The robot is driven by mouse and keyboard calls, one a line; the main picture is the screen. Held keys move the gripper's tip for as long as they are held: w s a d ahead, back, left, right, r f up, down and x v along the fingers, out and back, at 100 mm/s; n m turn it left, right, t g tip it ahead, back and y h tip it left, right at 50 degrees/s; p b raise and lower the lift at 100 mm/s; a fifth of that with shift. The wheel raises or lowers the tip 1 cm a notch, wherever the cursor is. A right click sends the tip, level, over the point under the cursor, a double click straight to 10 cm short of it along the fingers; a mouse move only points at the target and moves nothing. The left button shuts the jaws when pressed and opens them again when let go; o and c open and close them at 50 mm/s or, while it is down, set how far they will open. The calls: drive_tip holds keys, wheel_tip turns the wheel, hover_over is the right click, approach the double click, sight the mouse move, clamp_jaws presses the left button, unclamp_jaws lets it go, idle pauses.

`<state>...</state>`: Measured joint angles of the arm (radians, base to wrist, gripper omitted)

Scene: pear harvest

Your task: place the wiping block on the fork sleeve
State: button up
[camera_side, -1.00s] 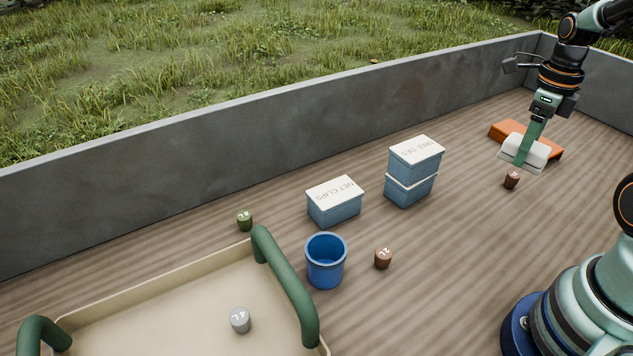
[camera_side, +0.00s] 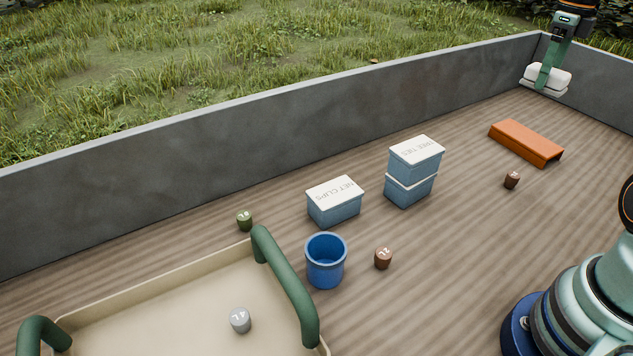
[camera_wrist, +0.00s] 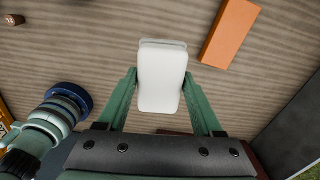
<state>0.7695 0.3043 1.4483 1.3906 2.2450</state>
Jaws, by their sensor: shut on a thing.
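The wiping block is the white block (camera_side: 557,77), which also fills the middle of the wrist view (camera_wrist: 161,85). My gripper (camera_side: 545,84) is shut on it, with one green finger on each side in the wrist view. The block is held in the air near the far wall corner, clear of the floor. The fork sleeve appears to be the long orange piece (camera_side: 526,142) lying flat on the floor. It is below and in front of my gripper in the side view and at the upper right in the wrist view (camera_wrist: 230,33). Its top is bare.
A brown weight (camera_side: 512,180) stands near the orange piece. Blue boxes with white lids (camera_side: 410,172), (camera_side: 334,202), a blue cup (camera_side: 326,262), another brown weight (camera_side: 383,258) and a tray with green handles (camera_side: 165,286) lie farther left. Grey walls (camera_side: 300,135) edge the floor.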

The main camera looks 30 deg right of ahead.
drive_tip(key=w+d, duration=0.1)
drive_tip(key=d, duration=0.7)
drive_tip(key=m, duration=0.1)
hover_over(541, 150)
wheel_tip(541, 150, down, 21)
drive_tip(key=shift+d+r, duration=0.1)
drive_tip(key=shift+f, duration=0.2)
drive_tip(key=o, duration=1.4)
drive_tip(key=shift+r, duration=0.1)
